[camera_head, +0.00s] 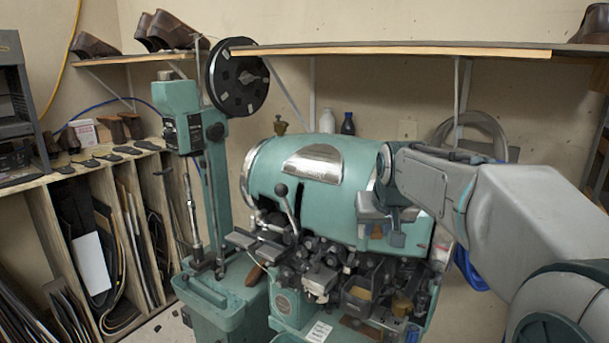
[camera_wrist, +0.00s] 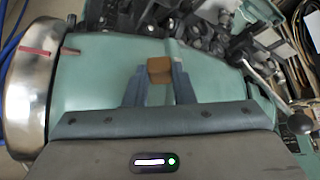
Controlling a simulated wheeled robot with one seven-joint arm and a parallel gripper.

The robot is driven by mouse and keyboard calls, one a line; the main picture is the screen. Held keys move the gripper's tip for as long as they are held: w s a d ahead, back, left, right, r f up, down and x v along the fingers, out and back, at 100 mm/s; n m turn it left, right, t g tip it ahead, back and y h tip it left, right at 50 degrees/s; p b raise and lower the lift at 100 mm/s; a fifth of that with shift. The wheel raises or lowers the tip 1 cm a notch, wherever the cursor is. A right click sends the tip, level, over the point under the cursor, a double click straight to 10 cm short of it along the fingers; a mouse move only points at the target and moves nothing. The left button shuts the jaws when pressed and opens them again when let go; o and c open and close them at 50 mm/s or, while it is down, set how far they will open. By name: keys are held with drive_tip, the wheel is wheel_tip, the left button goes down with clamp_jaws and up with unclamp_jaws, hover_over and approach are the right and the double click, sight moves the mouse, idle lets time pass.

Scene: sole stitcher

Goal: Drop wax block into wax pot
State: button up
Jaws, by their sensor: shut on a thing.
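The wax block (camera_wrist: 160,69) is a small brown block gripped between the fingertips of my gripper (camera_wrist: 160,82) in the wrist view. In the head view my gripper (camera_head: 384,228) hangs in front of the teal machine drum, and a bit of the brown block (camera_head: 377,231) shows at its tips. The gripper is shut on the block, above the front mechanism. An open dark box-like holder (camera_head: 360,286) with brown inside sits lower on the machine; I cannot tell for certain whether it is the wax pot.
The teal stitching machine (camera_head: 310,190) fills the middle, with a lever (camera_head: 284,195) and crowded metal parts in front. A tall teal column (camera_head: 190,125) with a black reel (camera_head: 238,82) stands left. A wall shelf (camera_head: 400,50) runs behind. A shiny metal cylinder end (camera_wrist: 28,75) lies left in the wrist view.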

drive_tip(key=shift+s+f, duration=0.25)
drive_tip(key=shift+f, duration=0.15)
wheel_tip(320, 180, down, 5)
drive_tip(key=b, duration=0.2)
drive_tip(key=shift+a+b, duration=0.1)
drive_tip(key=shift+b, duration=0.3)
drive_tip(key=o, duration=1)
drive_tip(key=shift+o, duration=0.2)
drive_tip(key=shift+r, duration=0.1)
drive_tip(key=b+v, duration=0.2)
drive_tip(key=v, duration=1.2)
drive_tip(key=s+f+g, duration=0.1)
drive_tip(key=s+f, duration=0.8)
drive_tip(key=f, duration=0.3)
drive_tip(key=s+f+g+b, duration=0.1)
drive_tip(key=s+f, duration=0.9)
drive_tip(key=f, duration=0.3)
drive_tip(key=shift+g+b, duration=0.3)
